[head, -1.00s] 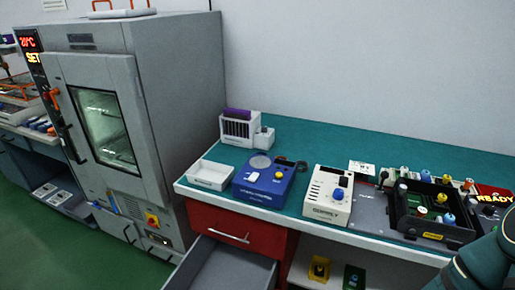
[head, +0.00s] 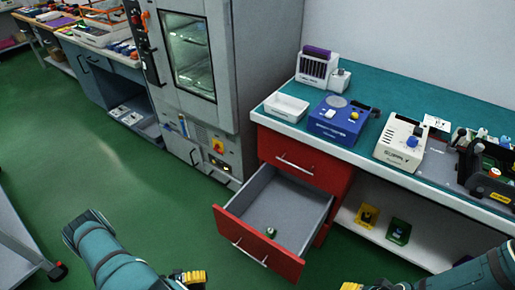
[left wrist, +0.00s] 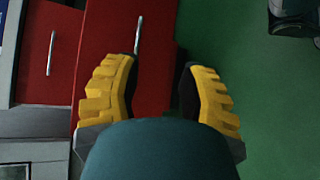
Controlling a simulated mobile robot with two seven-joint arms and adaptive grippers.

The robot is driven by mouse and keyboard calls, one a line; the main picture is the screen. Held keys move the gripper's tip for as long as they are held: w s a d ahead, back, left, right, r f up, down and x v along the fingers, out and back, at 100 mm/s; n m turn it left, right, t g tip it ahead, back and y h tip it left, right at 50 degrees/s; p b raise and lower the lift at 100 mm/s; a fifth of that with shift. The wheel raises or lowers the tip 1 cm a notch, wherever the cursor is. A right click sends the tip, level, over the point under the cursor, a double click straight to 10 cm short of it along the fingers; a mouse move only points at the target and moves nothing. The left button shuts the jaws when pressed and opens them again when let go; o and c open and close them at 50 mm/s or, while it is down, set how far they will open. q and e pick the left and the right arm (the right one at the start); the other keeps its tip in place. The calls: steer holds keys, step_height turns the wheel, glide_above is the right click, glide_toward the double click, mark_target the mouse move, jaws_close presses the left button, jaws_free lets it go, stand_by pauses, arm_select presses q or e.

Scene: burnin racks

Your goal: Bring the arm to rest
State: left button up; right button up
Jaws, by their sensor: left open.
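My left arm comes in at the lower left of the head view. Its gripper shows there only as a yellow finger (head: 190,277) at the bottom edge. In the left wrist view my left gripper (left wrist: 158,72) has its two yellow-padded fingers apart with nothing between them. Red drawer fronts (left wrist: 100,65) lie beyond it on the left and green floor on the right. My right arm comes in at the lower right of the head view. Only a yellow bit of my right gripper (head: 352,286) shows at the bottom edge; its fingertips are cut off.
An open red drawer (head: 238,243) juts out below the green-topped bench (head: 410,103), with a small green item (head: 270,232) inside. A grey oven cabinet (head: 265,50) stands behind it. A lower shelf holds yellow and green items. The green floor (head: 100,160) at left is clear.

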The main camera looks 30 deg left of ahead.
arm_select(q)
steer(key=w+d+r+m+g+y, duration=0.3)
steer(key=w+d+r+m+g, duration=0.1)
steer(key=d+r, duration=0.6)
steer(key=w+d+r+m+g+y, duration=0.3)
steer(key=w+d+r+m, duration=0.3)
steer(key=d, duration=0.9)
steer(key=w+r+g, duration=0.1)
steer(key=w+r, duration=0.2)
steer(key=r, duration=0.2)
steer(key=shift+w+y, duration=0.2)
steer(key=shift+y, duration=0.2)
steer(key=shift+a, duration=0.1)
